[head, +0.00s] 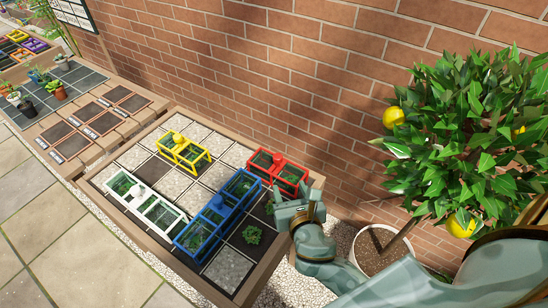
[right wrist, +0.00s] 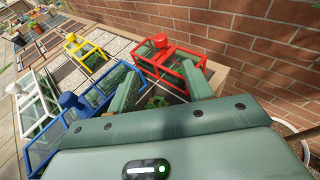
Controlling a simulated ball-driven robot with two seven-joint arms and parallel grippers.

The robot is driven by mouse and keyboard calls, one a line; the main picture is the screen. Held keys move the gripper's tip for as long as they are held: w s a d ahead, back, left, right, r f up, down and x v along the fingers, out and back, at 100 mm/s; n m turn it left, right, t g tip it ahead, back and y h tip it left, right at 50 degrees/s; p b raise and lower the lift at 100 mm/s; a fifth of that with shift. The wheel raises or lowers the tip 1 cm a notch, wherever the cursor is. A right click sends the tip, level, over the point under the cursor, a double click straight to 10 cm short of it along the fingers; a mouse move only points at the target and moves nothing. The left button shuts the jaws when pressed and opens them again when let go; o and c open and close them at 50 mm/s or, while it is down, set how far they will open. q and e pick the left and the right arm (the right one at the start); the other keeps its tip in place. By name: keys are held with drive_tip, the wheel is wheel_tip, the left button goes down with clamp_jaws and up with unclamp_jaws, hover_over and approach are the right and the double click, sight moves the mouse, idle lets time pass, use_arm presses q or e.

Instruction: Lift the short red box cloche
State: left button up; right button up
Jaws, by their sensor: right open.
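The short red box cloche (head: 278,172) stands at the far right corner of the tiled planting bed, with a red frame, clear panes and a round red knob on top. In the right wrist view the red cloche (right wrist: 170,50) is just beyond the fingertips. My right gripper (head: 298,192) is open and empty at the near right side of the cloche. In the right wrist view its two fingers (right wrist: 160,86) point toward the cloche, with a small green plant (right wrist: 157,101) seen between them. I cannot tell whether a finger touches the frame. My left gripper is not in view.
A long blue cloche (head: 217,213) stands close left of the red one. A white cloche (head: 146,201) and a yellow cloche (head: 184,150) are farther left. The brick wall (head: 300,100) rises behind. A potted lemon tree (head: 385,249) stands to the right.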

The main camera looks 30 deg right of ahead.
drive_tip(key=b, duration=0.2)
approach(279, 162)
drive_tip(key=w, duration=0.3)
drive_tip(key=x, duration=0.3)
drive_tip(key=shift+d+f, duration=0.3)
drive_tip(key=shift+w+d+f+b, duration=0.15)
drive_tip(key=shift+w+b, duration=0.2)
drive_tip(key=shift+w, duration=0.1)
drive_tip(key=b+x, duration=0.1)
drive_tip(key=x, duration=0.3)
drive_tip(key=shift+w+f+b, duration=0.25)
drive_tip(key=shift+b, duration=0.1)
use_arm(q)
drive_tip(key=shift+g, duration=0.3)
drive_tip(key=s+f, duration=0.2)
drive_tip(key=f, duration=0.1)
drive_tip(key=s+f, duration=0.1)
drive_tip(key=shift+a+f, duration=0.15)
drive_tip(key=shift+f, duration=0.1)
use_arm(e)
drive_tip(key=shift+r, duration=0.1)
drive_tip(key=shift+s, duration=0.1)
drive_tip(key=shift+c, duration=1.2)
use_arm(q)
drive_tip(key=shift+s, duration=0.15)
use_arm(e)
clamp_jaws()
